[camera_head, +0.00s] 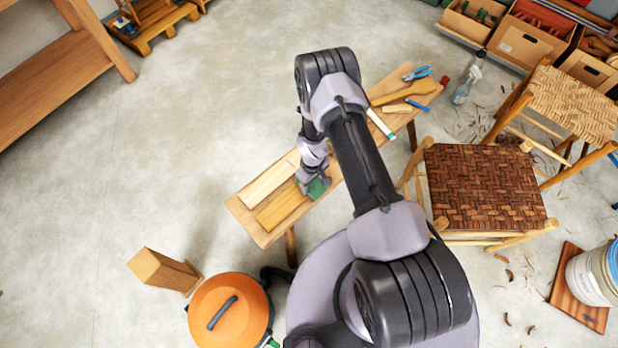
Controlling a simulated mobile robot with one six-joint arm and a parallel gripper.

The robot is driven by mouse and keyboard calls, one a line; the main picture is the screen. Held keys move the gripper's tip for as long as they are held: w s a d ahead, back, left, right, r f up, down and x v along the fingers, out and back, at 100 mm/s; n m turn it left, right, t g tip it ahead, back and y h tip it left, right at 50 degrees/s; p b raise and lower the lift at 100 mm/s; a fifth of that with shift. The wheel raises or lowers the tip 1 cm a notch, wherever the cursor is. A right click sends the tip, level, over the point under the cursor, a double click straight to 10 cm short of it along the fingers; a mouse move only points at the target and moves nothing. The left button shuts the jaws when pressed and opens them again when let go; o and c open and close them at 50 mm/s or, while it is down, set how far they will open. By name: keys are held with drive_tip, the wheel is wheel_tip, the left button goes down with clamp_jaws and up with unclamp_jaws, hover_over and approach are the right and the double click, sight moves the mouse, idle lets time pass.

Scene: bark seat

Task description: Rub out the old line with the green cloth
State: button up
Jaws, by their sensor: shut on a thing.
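My gripper (313,182) is over the left half of a narrow wooden bench (243,209). It is shut on the green cloth (316,189), which shows as a small green patch under the jaws. The cloth is at the right end of a yellowish wooden strip (282,209); I cannot tell whether it touches the wood. A paler strip (269,181) lies beside it. No drawn line can be made out at this size, and my arm covers the middle of the bench.
At the bench's far end lie blue pliers (417,73), a wooden mallet (405,92) and other small tools. Stools with a brown woven seat (483,187) and a tan woven seat (574,103) stand right. An orange-topped vacuum (229,312) and wooden block (163,270) stand near the front left.

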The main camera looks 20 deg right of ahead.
drive_tip(key=shift+w+a+f+b, duration=0.2)
drive_tip(key=shift+w+a+b, duration=0.1)
drive_tip(key=shift+w+b, duration=0.2)
drive_tip(key=shift+w+a+r, duration=0.1)
drive_tip(key=shift+w+a, duration=0.3)
drive_tip(key=shift+w, duration=0.35)
drive_tip(key=shift+c, duration=0.7)
drive_tip(key=shift+s+d+r+p, duration=0.1)
drive_tip(key=shift+s+d+p, duration=0.25)
drive_tip(key=shift+s, duration=0.35)
drive_tip(key=shift+s+d+p, duration=0.35)
drive_tip(key=shift+s, duration=0.3)
wheel_tip(320, 180, up, 6)
drive_tip(key=p, duration=0.4)
drive_tip(key=shift+r, duration=0.1)
